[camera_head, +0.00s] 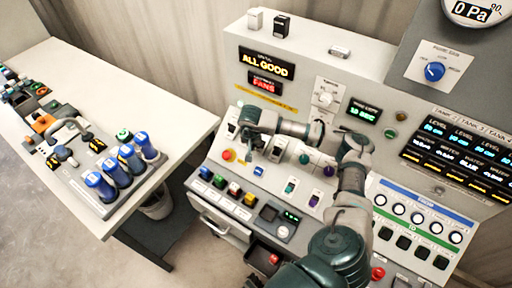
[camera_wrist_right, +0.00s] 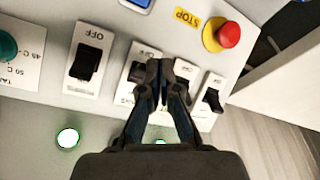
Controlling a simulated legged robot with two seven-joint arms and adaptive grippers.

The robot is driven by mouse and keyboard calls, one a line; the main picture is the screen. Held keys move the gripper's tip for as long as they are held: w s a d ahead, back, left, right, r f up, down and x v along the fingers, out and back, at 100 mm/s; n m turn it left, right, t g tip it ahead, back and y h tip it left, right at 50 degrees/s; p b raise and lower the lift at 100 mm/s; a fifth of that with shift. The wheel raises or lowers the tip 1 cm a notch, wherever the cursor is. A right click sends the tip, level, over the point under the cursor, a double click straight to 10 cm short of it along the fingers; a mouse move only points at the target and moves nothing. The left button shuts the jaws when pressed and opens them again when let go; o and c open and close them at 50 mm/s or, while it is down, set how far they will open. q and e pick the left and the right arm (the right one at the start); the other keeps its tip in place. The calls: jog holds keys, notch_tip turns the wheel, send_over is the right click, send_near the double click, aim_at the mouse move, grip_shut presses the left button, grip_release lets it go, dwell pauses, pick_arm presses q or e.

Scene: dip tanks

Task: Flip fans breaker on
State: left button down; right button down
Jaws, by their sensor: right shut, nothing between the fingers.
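A row of black rocker breakers on white plates sits on the sloped console. In the right wrist view a breaker (camera_wrist_right: 85,62) marked OFF stands left of my gripper. Another breaker (camera_wrist_right: 138,72) is just left of my fingertips, its label partly hidden and seeming to end in "NS". A further breaker (camera_wrist_right: 211,99) is at the right. My right gripper (camera_wrist_right: 165,68) is shut and empty, its tips over the row between the middle switches; contact cannot be told. In the head view the right gripper (camera_head: 244,122) covers part of the row. My left gripper is not in view.
A red stop button (camera_wrist_right: 228,34) on a yellow base is close to the breakers. A lit FANS sign (camera_head: 264,84) is above, under an ALL GOOD display (camera_head: 266,64). A side table (camera_head: 110,90) with blue-capped bottles (camera_head: 100,184) stands left, with a floor gap between.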

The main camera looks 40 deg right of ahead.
jog(key=shift+f, duration=0.1)
jog(key=shift+s+b+x, duration=0.15)
jog(key=shift+b+x, duration=0.45)
jog(key=shift+x, duration=0.2)
jog(key=shift+s+b+x, duration=0.1)
jog(key=shift+b+x, duration=0.45)
jog(key=shift+x, duration=0.2)
